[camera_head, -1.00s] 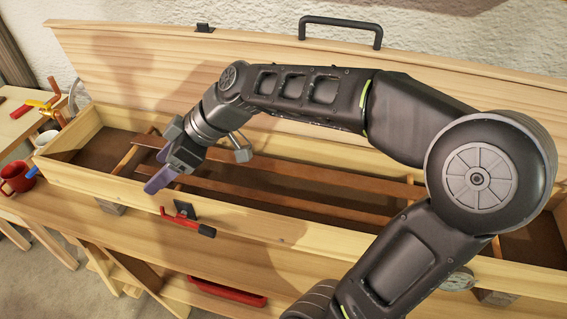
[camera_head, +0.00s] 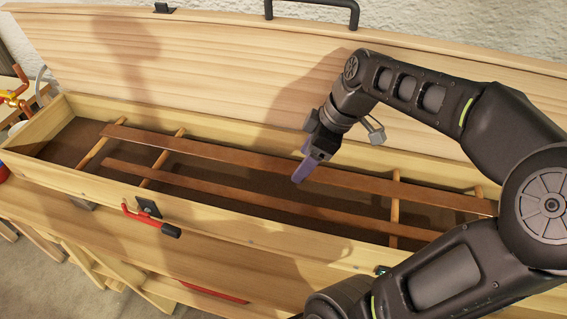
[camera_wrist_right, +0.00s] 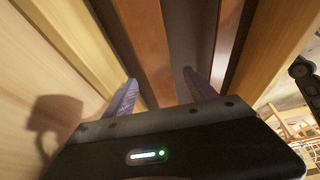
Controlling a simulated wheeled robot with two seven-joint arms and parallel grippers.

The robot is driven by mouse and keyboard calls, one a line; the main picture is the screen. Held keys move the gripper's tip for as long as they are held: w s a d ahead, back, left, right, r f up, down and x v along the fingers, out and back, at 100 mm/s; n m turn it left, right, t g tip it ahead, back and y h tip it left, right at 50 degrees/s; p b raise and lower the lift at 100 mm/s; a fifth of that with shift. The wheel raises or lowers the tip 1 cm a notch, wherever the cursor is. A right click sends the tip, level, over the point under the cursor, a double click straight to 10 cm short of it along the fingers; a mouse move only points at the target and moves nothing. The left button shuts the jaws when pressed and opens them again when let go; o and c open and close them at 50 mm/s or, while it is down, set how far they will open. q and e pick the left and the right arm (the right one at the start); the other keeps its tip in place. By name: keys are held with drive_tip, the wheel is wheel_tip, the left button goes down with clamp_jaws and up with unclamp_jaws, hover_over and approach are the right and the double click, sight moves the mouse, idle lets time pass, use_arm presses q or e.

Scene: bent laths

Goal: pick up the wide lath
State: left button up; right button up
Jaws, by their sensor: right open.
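The wide lath (camera_head: 220,154) is a long reddish-brown strip in the long wooden box, the rear one of two. It rests on thin cross sticks above the dark floor. My right gripper (camera_head: 303,173), with purple fingers, points down at the lath's middle stretch in the head view and hides part of it. In the right wrist view the open gripper (camera_wrist_right: 160,92) has one finger on each side of the wide lath (camera_wrist_right: 150,50). I cannot tell whether the fingers touch it. My left gripper is not in view.
A narrower lath (camera_head: 220,189) lies in front, roughly parallel. The box's front wall (camera_head: 90,188) carries a red-handled latch (camera_head: 150,218). The pale lid (camera_head: 230,60) stands open behind. A cross stick (camera_head: 395,205) supports the laths at the right.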

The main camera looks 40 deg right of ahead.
sight(248, 158)
drive_tip(key=shift+w+a+p, duration=0.25)
drive_tip(key=shift+w+a, duration=0.45)
drive_tip(key=shift+w, duration=0.3)
drive_tip(key=shift+w+a+p, duration=0.2)
drive_tip(key=shift+w+a, duration=0.45)
drive_tip(key=shift+w, duration=0.35)
drive_tip(key=shift+w+a+p, duration=0.25)
drive_tip(key=shift+w+a, duration=0.45)
drive_tip(key=shift+w, duration=0.3)
drive_tip(key=shift+w+a, duration=0.1)
drive_tip(key=shift+w, duration=0.05)
drive_tip(key=w+a, duration=0.1)
drive_tip(key=w, duration=0.1)
drive_tip(key=w+a+p, duration=0.1)
drive_tip(key=w, duration=0.1)
drive_tip(key=shift+a, duration=0.35)
drive_tip(key=shift+f, duration=0.55)
drive_tip(key=shift+f+b, duration=0.25)
drive_tip(key=shift+b, duration=0.3)
drive_tip(key=shift+c, duration=0.5)
clamp_jaws()
